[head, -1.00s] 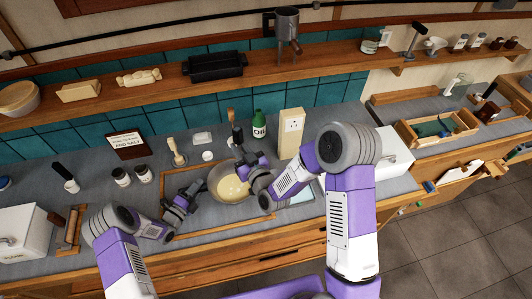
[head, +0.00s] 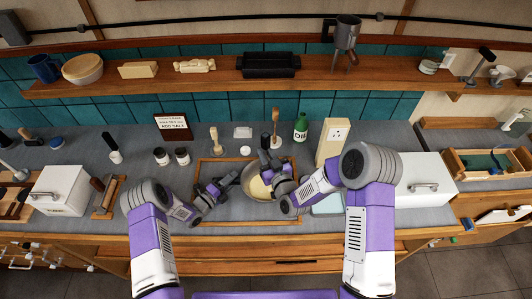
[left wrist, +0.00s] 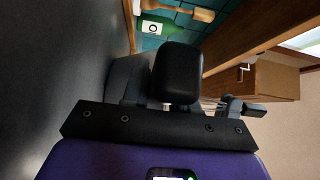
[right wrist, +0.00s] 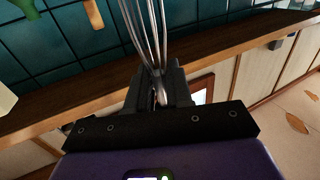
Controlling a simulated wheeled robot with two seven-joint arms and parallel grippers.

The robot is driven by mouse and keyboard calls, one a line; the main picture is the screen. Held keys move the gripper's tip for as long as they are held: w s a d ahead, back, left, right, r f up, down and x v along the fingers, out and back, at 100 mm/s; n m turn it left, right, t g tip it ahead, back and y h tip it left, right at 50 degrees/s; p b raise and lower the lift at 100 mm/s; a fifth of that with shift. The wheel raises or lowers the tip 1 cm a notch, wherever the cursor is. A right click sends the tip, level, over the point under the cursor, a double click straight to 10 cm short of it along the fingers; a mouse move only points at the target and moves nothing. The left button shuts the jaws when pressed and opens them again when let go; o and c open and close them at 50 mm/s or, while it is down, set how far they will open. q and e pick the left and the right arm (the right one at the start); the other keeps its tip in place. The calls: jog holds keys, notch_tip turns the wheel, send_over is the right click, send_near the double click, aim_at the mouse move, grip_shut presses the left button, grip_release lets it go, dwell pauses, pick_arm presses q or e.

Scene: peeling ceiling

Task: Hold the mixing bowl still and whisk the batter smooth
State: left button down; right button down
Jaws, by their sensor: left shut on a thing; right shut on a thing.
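The metal mixing bowl (head: 251,191) sits on the counter inside a wooden frame. Pale batter (head: 259,188) shows in it, partly covered by my right gripper. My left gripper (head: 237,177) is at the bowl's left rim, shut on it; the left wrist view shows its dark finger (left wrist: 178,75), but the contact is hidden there. My right gripper (head: 266,162) is over the right side of the bowl. In the right wrist view it is shut on the whisk (right wrist: 146,35), whose wires extend away from the jaws. The wire tips are hard to make out in the head view.
A green oil bottle (head: 301,130) and a beige outlet box (head: 332,142) stand close behind right. A wooden spoon (head: 276,124), a pestle-like tool (head: 214,140) and two jars (head: 172,157) stand behind. A white box (head: 425,178) is at right.

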dwell(0.9)
jog(key=shift+f, duration=4.2)
jog(key=shift+w, duration=0.65)
jog(key=shift+w+d, duration=0.1)
jog(key=shift+w, duration=0.1)
jog(key=shift+r, duration=0.15)
jog(key=shift+a, duration=0.35)
